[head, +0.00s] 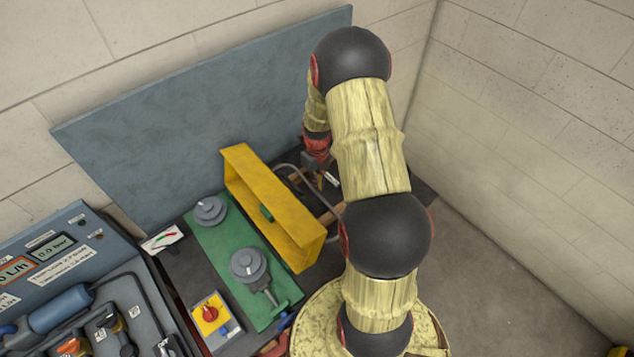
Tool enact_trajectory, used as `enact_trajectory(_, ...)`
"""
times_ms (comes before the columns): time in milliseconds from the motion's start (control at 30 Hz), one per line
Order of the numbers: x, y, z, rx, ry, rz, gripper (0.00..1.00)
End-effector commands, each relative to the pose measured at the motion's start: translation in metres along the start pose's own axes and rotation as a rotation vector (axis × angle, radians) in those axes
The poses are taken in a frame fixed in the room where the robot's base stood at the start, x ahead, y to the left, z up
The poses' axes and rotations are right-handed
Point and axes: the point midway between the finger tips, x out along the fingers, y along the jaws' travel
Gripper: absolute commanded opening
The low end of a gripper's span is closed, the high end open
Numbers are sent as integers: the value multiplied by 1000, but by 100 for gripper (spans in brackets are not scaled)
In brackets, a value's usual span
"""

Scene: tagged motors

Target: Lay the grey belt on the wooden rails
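The grey belt (296,168) shows as a thin curved band just right of the yellow guard, in the head view. Its right part is hidden behind my arm. Brown wooden rails (329,216) show in part below and beside the belt, partly covered by my arm and the guard. I cannot tell whether the belt touches the rails. My gripper (327,182) points down close to the belt, behind my upper arm link. Its fingers are small and partly hidden, so I cannot tell whether they are open or shut on the belt.
A tall yellow guard (270,205) stands just left of the belt. Left of it, a green plate (222,243) carries two grey pulleys (249,266). A red-knob switch box (211,314) and a blue-grey case (50,230) are further left. A grey panel (200,110) stands behind.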

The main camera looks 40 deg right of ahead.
Motion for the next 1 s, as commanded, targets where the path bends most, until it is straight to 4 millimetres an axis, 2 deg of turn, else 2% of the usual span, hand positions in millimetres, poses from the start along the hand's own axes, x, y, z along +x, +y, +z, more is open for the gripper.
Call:
enact_trajectory(100, 0, 0, 0, 0, 0, 0, 1)
enact_trajectory(433, 0, 0, 0, 0, 1, 0, 20)
enact_trajectory(767, 0, 0, 0, 0, 1, 1, 20)
enact_trajectory(867, -7, 0, 0, 0, 0, 0, 20)
enact_trajectory(1000, -28, 0, 1, 0, -3, -2, 20)
